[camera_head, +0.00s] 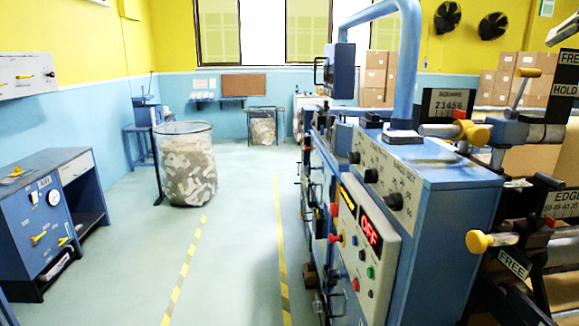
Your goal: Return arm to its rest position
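Neither of my grippers and neither of my arms can be made out in the head view. No rest position can be told from this picture. A large blue machine (455,215) fills the right half, with a pale control panel (366,243) on its near side. The panel carries a red display (370,231) reading OFF and several coloured buttons.
Yellow-knobbed levers (477,241) stick out at the right. A blue workbench (40,225) stands at the left, and a mesh bin (187,165) of scrap stands behind it. Stacked boxes (378,78) are at the back. The floor (235,260) between yellow-striped lines is clear.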

